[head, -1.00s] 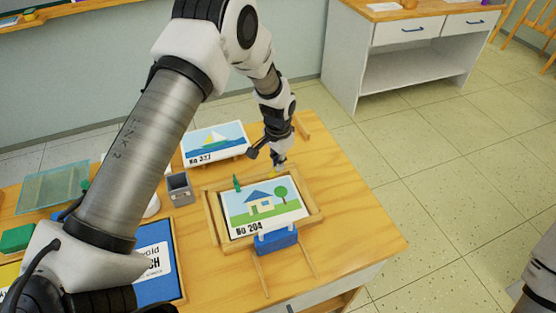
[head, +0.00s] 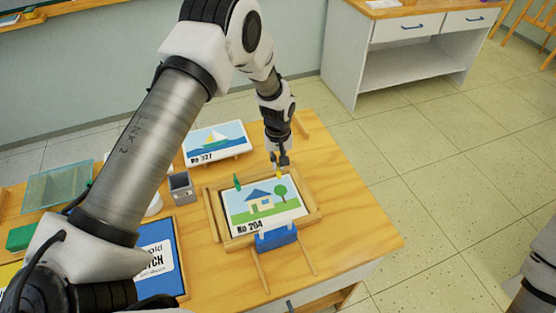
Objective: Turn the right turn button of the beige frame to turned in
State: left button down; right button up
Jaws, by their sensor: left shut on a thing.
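The beige frame (head: 214,217) lies on the wooden table, with a picture card (head: 262,212) of a house and tree, marked No 204, inside it. A green turn button (head: 237,183) stands at the frame's back left. The yellow right turn button (head: 279,174) is at the back edge, right of the green one. My left gripper (head: 280,166) comes down from above and is shut on the yellow button, hiding part of it. The button's exact angle is hard to tell. My right gripper is out of view; only part of that arm shows at the right edge.
A blue block (head: 276,239) sits at the frame's front edge. A sailboat picture (head: 217,142) stands behind the frame, and a small grey box (head: 181,187) is to its left. A blue board (head: 157,255) lies at front left. The table's right side is clear.

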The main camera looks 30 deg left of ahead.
pick_arm(q)
jog(key=shift+s+f+n, duration=0.1)
jog(key=shift+n, duration=1.1)
jog(key=c, duration=1.3)
grip_release()
notch_tip(320, 180, up, 12)
jog(key=shift+f, duration=0.1)
